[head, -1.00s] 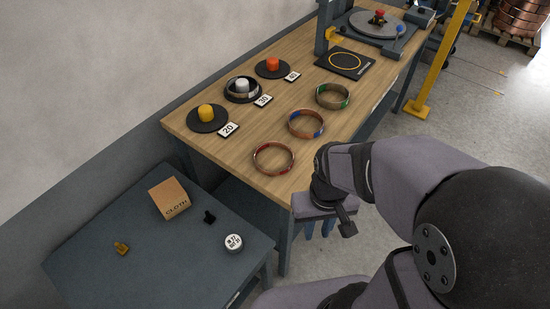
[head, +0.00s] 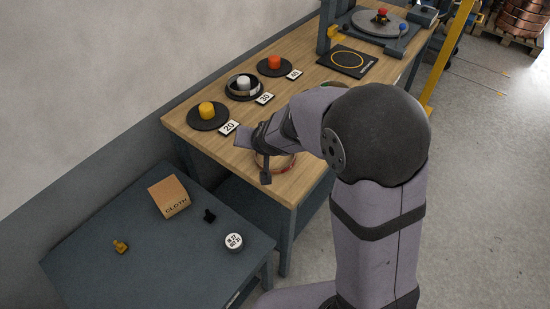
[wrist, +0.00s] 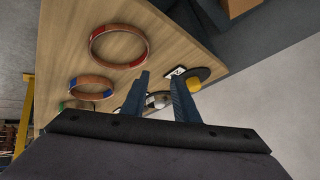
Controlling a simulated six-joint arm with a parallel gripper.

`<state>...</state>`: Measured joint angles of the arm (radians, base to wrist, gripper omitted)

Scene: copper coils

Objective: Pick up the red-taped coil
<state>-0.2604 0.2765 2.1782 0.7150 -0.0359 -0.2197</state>
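The red-taped coil, a copper ring with red tape bands, lies flat on the wooden bench. In the head view my arm covers much of it and its near edge (head: 284,169) shows. In the wrist view the whole ring shows at upper left, with a red band (wrist: 138,62) facing the fingers. My gripper (wrist: 160,82) is open and empty, its two blue-grey fingers apart from the coil. In the head view my gripper (head: 246,141) is above the bench beside the coil, toward the 20 card; its fingertips are hidden there.
A blue-taped coil (wrist: 73,84) and a green-taped coil (wrist: 62,105) lie beyond. Stands with a yellow peg (head: 207,109), a white peg (head: 243,84) and an orange peg (head: 274,62) line the back edge. A grey side table (head: 150,262) holds a cloth box (head: 168,195).

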